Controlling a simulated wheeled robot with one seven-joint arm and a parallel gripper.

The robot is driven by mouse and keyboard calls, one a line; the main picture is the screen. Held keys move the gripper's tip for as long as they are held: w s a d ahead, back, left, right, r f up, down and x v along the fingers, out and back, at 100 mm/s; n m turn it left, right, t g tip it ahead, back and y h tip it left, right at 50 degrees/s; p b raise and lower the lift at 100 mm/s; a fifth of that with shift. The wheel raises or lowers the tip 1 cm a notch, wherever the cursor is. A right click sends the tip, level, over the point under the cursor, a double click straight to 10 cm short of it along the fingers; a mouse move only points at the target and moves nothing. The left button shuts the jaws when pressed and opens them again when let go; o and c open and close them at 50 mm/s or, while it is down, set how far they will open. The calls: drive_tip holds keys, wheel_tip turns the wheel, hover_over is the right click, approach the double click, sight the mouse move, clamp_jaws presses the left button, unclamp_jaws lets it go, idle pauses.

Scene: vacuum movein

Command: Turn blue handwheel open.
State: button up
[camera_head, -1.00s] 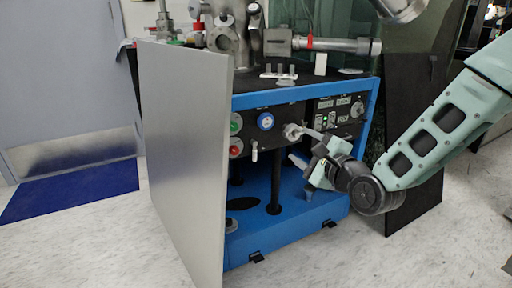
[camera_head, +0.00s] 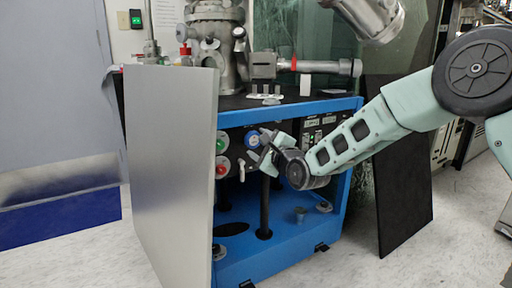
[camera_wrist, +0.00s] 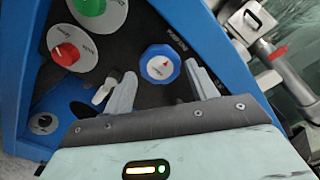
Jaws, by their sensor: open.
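The blue handwheel (camera_head: 252,139) is on the dark front panel of the blue-framed machine, partly behind my gripper in the head view. In the wrist view the blue handwheel (camera_wrist: 160,64) has a white face with a small red pointer mark. My gripper (camera_head: 263,148) is in front of the panel close to the handwheel. In the wrist view my gripper (camera_wrist: 157,88) is open and empty, its fingers spread to either side of the handwheel's lower part. I cannot tell whether either finger touches it.
Green (camera_wrist: 91,8) and red (camera_wrist: 67,53) knobs sit left of the handwheel. A small pale lever (camera_wrist: 105,90) is beside the left finger. A grey panel door (camera_head: 172,170) stands open on the left. Steel vacuum parts (camera_head: 215,35) sit on top of the machine.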

sight(252, 139)
drive_tip(key=shift+x, duration=1.2)
drive_tip(key=c, duration=0.7)
drive_tip(key=shift+n, duration=0.3)
